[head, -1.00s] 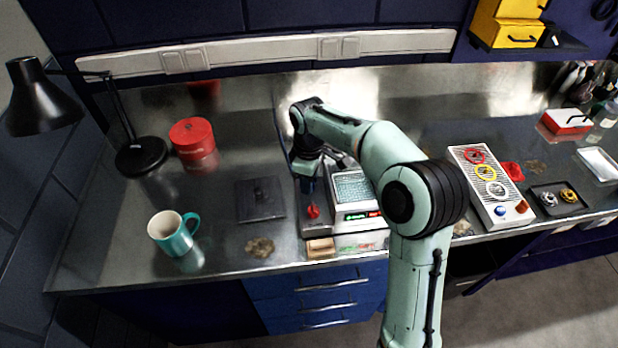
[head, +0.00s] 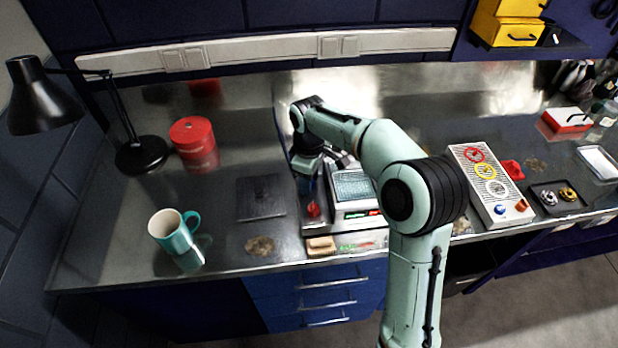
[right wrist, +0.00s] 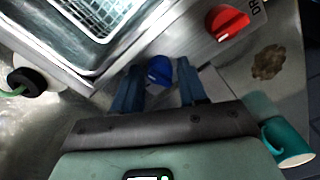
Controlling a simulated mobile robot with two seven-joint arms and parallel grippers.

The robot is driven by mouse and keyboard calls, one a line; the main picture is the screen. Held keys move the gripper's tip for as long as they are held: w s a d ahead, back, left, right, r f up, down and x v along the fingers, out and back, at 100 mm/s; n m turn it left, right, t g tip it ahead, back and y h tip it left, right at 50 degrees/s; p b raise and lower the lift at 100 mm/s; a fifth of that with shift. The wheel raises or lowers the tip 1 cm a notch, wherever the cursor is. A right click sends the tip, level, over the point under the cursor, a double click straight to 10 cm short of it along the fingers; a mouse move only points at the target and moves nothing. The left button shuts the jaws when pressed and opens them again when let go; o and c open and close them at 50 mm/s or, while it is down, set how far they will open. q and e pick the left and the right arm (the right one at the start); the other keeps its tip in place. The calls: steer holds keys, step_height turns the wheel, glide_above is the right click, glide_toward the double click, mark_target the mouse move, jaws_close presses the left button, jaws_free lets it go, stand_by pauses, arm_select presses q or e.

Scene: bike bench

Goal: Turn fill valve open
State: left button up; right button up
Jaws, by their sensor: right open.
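A blue knob (right wrist: 158,70), likely the fill valve, sits on the metal washer unit in the right wrist view. My right gripper (right wrist: 160,84) is open, with one dark blue finger on each side of the knob. Contact between fingers and knob cannot be told. A red knob (right wrist: 228,22), beside partly cut-off lettering starting "DR", is apart from the fingers. In the head view my right gripper (head: 308,184) points down beside the basket, behind the red knob (head: 313,210); the blue knob is hidden there. My left gripper is not in view.
The washer's wire basket (head: 354,186) lies right of the gripper. A teal mug (head: 173,235) and a dark square plate (head: 262,197) stand to the left. A panel with coloured rings (head: 488,180) lies to the right. The bench's left part has free room.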

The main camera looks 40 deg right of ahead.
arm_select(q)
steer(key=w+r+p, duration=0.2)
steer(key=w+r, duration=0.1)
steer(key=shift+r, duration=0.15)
arm_select(e)
step_height(320, 180, up, 13)
steer(key=shift+r, duration=0.2)
